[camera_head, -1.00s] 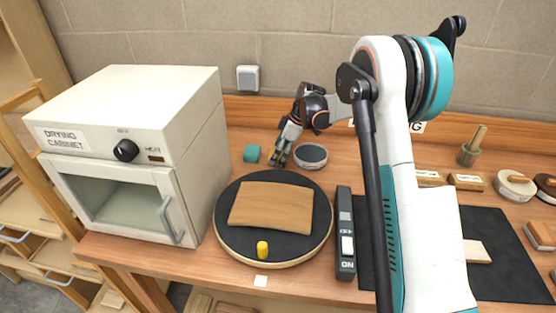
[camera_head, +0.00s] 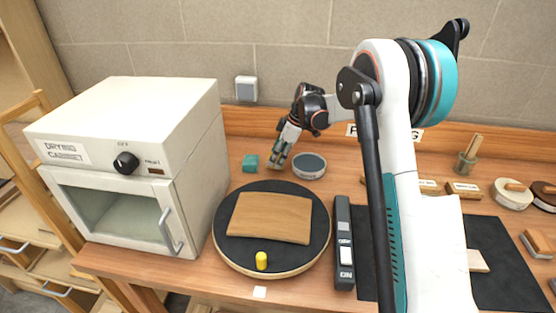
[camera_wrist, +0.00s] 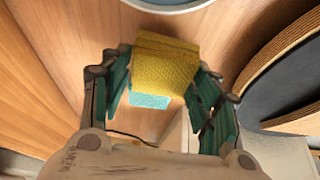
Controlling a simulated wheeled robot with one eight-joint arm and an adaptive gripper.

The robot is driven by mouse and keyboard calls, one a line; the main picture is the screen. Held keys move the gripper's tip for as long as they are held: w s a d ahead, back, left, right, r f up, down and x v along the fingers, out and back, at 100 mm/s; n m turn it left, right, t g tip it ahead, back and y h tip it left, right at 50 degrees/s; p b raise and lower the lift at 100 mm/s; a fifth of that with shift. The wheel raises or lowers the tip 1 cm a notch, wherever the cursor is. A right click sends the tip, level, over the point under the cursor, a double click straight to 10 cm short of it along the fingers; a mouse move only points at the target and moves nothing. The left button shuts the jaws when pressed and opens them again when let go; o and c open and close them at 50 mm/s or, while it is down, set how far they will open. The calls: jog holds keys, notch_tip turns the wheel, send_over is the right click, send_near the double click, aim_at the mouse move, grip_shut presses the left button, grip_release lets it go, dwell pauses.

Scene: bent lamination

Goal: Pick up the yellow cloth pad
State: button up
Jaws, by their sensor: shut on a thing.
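The yellow cloth pad (camera_wrist: 166,72) is between the fingers of my gripper (camera_wrist: 162,60) in the wrist view, and the gripper is shut on it. In the head view my gripper (camera_head: 281,157) points down at the back of the bench, between a teal block and a round dish. The pad cannot be made out there. Whether it is clear of the bench top is hard to tell.
The teal block (camera_head: 250,162) is just left of my gripper; a teal patch also shows below the pad in the wrist view (camera_wrist: 149,100). The round dish (camera_head: 309,168) is just right. In front, a black turntable (camera_head: 272,259) carries a bent wooden sheet (camera_head: 270,217). A white drying cabinet (camera_head: 127,107) stands left.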

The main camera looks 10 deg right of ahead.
aim_at(278, 157)
notch_tip(278, 157, up, 17)
jog(key=p, duration=0.4)
jog(key=shift+o, duration=0.6)
jog(key=shift+c, duration=1)
jog(key=shift+s+f, duration=0.1)
